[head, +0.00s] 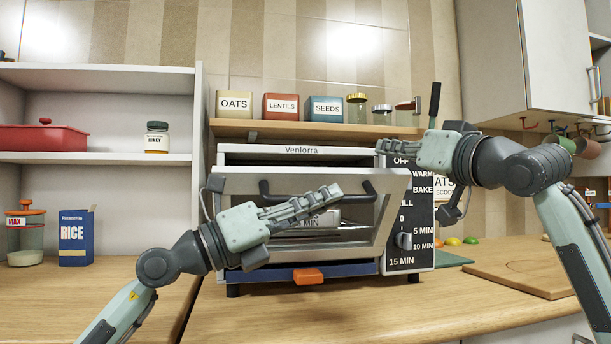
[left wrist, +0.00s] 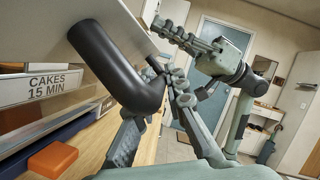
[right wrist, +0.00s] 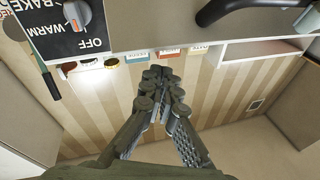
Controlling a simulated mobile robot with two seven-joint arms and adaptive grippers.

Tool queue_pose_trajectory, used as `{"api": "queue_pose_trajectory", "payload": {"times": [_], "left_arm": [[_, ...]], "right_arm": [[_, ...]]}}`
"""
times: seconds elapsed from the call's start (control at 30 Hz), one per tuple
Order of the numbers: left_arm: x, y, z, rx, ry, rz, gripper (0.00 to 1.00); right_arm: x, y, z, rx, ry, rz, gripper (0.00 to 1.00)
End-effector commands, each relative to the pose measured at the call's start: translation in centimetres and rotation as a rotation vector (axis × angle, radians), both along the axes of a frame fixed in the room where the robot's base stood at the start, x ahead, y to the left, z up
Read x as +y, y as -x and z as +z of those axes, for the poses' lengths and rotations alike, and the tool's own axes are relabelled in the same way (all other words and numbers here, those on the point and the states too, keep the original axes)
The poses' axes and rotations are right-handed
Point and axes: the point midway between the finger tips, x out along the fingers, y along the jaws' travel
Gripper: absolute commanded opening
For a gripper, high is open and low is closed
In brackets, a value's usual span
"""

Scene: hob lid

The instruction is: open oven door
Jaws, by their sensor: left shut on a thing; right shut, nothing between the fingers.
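The toaster oven (head: 302,150) stands on the counter. Its door (head: 240,182) is tilted out at the top, partly open, with a rack and a "15 MIN" label visible inside. The black door handle (head: 370,200) is partly hidden behind my left gripper (head: 332,192); it looms large in the left wrist view (left wrist: 115,65). My left gripper is shut on the handle, though the exact contact is hard to see. My right gripper (head: 380,147) is shut and empty, in front of the oven's upper right. Its closed fingers show in the right wrist view (right wrist: 162,85).
The black control panel (head: 400,235) with a knob (head: 404,241) is on the oven's right. An orange tab (head: 308,276) sticks out below the door. Canisters (head: 281,107) and jars stand on the shelf above. A cutting board (head: 520,275) lies at right; the front counter is clear.

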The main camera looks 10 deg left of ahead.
Motion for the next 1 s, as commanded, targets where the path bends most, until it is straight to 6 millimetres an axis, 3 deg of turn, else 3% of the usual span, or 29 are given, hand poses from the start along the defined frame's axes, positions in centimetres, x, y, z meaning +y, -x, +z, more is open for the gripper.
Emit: {"api": "queue_pose_trajectory", "payload": {"times": [0.03, 0.1, 0.2, 0.33, 0.47, 0.8, 1.0], "left_arm": [[0.1, 0.0, 0.0, 0.0, 0.001, 0.001, 0.0], [0.1, 0.0, 0.0, 0.0, 0.001, 0.001, 0.0], [0.1, 0.0, 0.0, 0.0, 0.001, 0.001, 0.0], [0.1, 0.0, 0.0, 0.0, 0.001, 0.001, 0.0], [0.1, 0.0, 0.0, 0.0, 0.001, 0.001, 0.0], [0.1, 0.0, 0.0, 0.0, 0.001, 0.002, 0.0], [0.1, 0.0, 0.0, -0.001, 0.001, 0.002, 0.0]], "right_arm": [[3.8, 1.8, 1.2, 0.02, 0.049, 0.056, 0.0], [8.3, 4.1, 1.5, 0.07, 0.122, 0.116, 0.0], [13.4, 7.2, 0.9, 0.146, 0.239, 0.161, 0.0], [17.2, 10.3, -0.6, 0.251, 0.394, 0.146, 0.0], [17.5, 11.7, -1.0, 0.361, 0.507, 0.067, 0.0], [12.8, 14.1, 3.4, 0.591, 0.557, -0.136, 0.0], [11.6, 14.7, 4.4, 0.637, 0.545, -0.173, 0.0]]}}
